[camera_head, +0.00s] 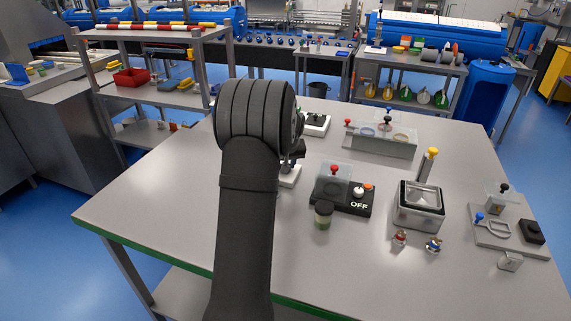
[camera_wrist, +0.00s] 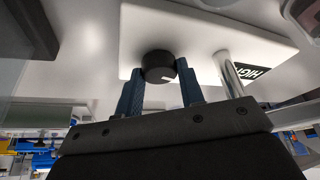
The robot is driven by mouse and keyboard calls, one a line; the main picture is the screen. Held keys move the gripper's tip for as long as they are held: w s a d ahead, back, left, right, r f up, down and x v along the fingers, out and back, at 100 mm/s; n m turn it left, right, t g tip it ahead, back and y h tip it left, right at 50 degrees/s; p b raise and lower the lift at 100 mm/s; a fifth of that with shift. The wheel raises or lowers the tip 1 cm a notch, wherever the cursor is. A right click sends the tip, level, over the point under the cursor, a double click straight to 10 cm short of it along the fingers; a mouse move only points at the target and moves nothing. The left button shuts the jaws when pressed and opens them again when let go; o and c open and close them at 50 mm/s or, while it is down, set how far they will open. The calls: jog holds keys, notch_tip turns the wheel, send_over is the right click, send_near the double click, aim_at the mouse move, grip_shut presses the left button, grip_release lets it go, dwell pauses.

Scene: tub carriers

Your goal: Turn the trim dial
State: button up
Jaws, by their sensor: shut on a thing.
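The trim dial (camera_wrist: 158,66), a short black round knob, sits on a white plate (camera_wrist: 195,28) in the wrist view. My gripper (camera_wrist: 160,80) has its two blue fingers on either side of the dial and is shut on it. A metal post (camera_wrist: 229,74) rises from the plate to the right of the fingers, near a black label reading HIGH (camera_wrist: 252,71). In the head view my arm hides the dial and most of the gripper. Part of a white base (camera_head: 289,176) shows just right of my arm.
On the grey table (camera_head: 150,215), a black OFF switch box (camera_head: 328,196) and a dark-lidded jar (camera_head: 323,215) stand right of my arm. Farther right are a metal tub (camera_head: 418,215) and a fixture plate (camera_head: 490,240). The table's left side is clear.

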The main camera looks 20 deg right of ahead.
dwell(0.4)
jog(key=o, duration=1)
jog(key=shift+r, duration=0.1)
jog(key=v, duration=1.7)
jog(key=shift+s, duration=0.15)
jog(key=x, duration=1.7)
jog(key=shift+w, duration=0.2)
